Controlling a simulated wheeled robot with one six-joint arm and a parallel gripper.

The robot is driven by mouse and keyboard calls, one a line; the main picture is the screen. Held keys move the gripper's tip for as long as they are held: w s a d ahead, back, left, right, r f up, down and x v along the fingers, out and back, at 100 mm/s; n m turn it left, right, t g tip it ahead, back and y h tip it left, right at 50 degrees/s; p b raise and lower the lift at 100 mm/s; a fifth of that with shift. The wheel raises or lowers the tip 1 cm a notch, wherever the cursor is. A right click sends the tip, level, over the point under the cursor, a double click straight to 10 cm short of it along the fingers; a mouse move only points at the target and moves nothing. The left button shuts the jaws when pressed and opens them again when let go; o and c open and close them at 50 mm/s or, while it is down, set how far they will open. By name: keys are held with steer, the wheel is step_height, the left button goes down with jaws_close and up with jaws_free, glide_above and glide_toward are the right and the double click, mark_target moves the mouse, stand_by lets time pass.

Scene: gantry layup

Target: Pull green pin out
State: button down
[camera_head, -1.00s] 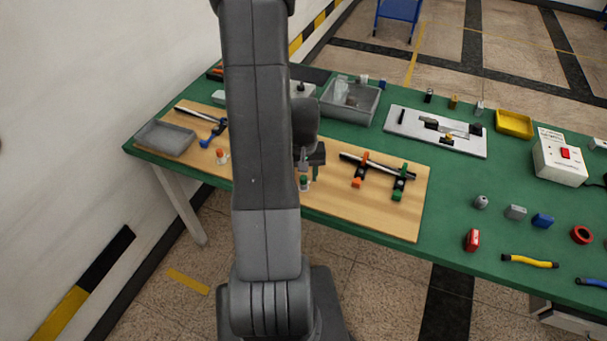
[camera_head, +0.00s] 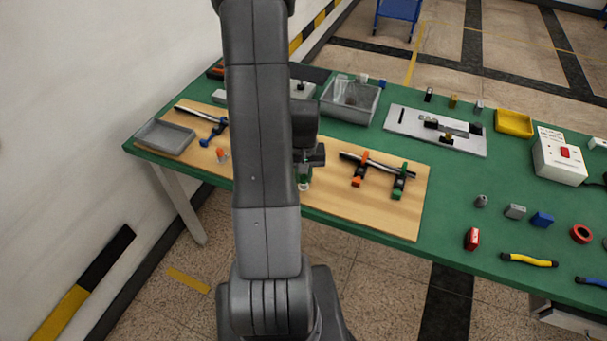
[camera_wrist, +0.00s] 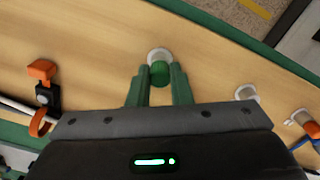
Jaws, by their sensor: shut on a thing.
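The green pin (camera_wrist: 160,74) is between the green fingertips of my gripper (camera_wrist: 160,82), which is shut on it. A white ring-shaped socket (camera_wrist: 159,56) shows just beyond the pin's head and is partly covered by it. I cannot tell how deep the pin sits in it. In the head view my gripper (camera_head: 306,172) is low over the wooden board (camera_head: 334,203) near its front edge, and my arm hides part of this spot.
An orange pin (camera_head: 222,155) stands to the left; beside it the wrist view shows an empty-looking white ring (camera_wrist: 246,92). Orange (camera_head: 359,168) and green (camera_head: 400,181) clamps with a dark rod lie to the right. A grey bin (camera_head: 350,99) stands behind.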

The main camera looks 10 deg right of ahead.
mark_target(303, 176)
steer(key=shift+r+p, duration=1)
steer(key=shift+r, duration=0.75)
steer(key=shift+r+p, duration=1.05)
steer(key=shift+r, duration=0.7)
